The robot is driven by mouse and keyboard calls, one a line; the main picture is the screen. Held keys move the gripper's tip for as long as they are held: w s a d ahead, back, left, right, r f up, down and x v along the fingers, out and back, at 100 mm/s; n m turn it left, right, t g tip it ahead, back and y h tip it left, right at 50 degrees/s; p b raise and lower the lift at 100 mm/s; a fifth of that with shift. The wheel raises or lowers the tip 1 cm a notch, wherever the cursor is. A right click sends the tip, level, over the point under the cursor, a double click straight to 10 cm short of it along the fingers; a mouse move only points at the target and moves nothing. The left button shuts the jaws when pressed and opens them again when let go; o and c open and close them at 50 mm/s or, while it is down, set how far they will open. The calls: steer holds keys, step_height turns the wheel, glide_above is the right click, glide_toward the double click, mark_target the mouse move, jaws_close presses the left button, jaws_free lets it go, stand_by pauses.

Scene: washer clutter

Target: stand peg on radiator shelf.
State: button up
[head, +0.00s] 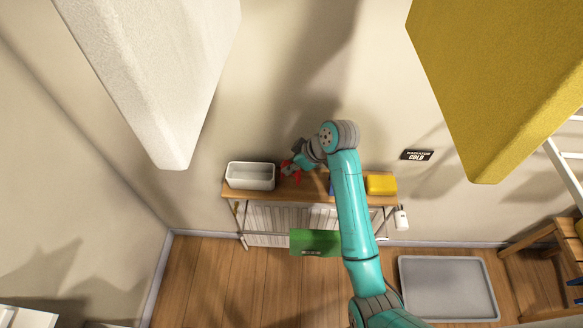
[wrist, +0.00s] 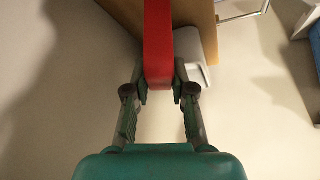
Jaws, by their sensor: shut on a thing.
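A red peg (wrist: 158,40) is held between the two fingers of my gripper (wrist: 159,82) in the wrist view; its far end runs out of the top of the picture. In the head view the red peg (head: 287,168) is small and partly hidden by my gripper (head: 294,163). It shows over the wooden radiator shelf (head: 310,187), just right of the white bin. I cannot tell whether the peg touches the shelf. The shelf board also shows in the wrist view (wrist: 197,17). The white radiator (head: 275,218) is below the shelf.
A white bin (head: 250,176) stands on the shelf's left end, a yellow block (head: 381,184) on its right. A blue thing (head: 331,187) is mostly behind my arm. A green panel (head: 315,242) is in front. Large white (head: 160,70) and yellow (head: 500,80) slabs hang close by.

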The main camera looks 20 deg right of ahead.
steer(key=shift+f, duration=0.75)
steer(key=o, duration=0.8)
steer(key=shift+f, duration=0.1)
steer(key=shift+o, duration=0.2)
steer(key=v, duration=1.2)
steer(key=shift+s, duration=0.1)
